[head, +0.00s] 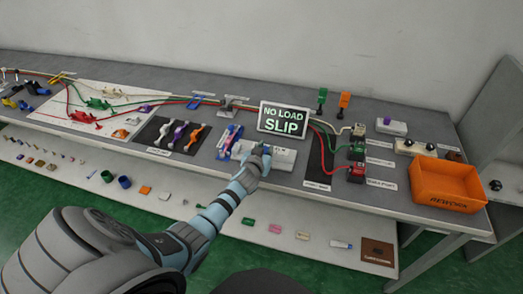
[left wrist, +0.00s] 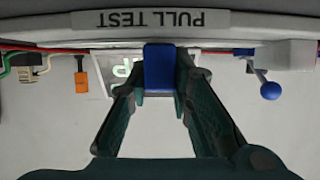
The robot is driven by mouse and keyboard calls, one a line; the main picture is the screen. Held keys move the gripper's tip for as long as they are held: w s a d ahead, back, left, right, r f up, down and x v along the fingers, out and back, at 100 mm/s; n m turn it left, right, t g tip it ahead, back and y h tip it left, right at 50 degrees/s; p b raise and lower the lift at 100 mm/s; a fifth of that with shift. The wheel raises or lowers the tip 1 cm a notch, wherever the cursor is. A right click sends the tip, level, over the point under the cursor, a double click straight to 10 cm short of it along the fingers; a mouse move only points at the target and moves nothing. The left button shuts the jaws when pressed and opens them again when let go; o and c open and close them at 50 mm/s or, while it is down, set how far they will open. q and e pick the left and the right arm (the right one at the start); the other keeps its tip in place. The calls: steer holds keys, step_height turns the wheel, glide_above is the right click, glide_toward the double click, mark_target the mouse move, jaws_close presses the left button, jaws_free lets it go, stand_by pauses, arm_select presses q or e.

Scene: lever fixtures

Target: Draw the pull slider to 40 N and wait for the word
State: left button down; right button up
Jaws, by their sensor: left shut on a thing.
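The pull test fixture is a light grey box (head: 283,158) at the middle of the bench in the head view. Its "PULL TEST" label (left wrist: 153,20) reads upside down in the left wrist view. My left gripper (head: 262,152) reaches over the box's left part. In the left wrist view my left gripper (left wrist: 161,72) is shut on a blue block (left wrist: 160,68), which looks like the pull slider. In the head view the gripper hides this block. The display (head: 284,119) behind the fixture reads "NO LOAD SLIP". My right gripper is not in view.
An orange bin (head: 449,187) stands at the bench's right end. Red and green connectors (head: 356,172) lie right of the fixture, and a dark mat with clips (head: 172,136) lies left. A blue ball-ended lever (left wrist: 270,89) shows in the left wrist view.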

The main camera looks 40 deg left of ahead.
arm_select(q)
steer(key=shift+w+d, duration=0.15)
steer(key=shift+d, duration=0.3)
steer(key=c, duration=1.4)
jaws_free()
steer(key=shift+c, duration=0.2)
steer(key=v, duration=1.2)
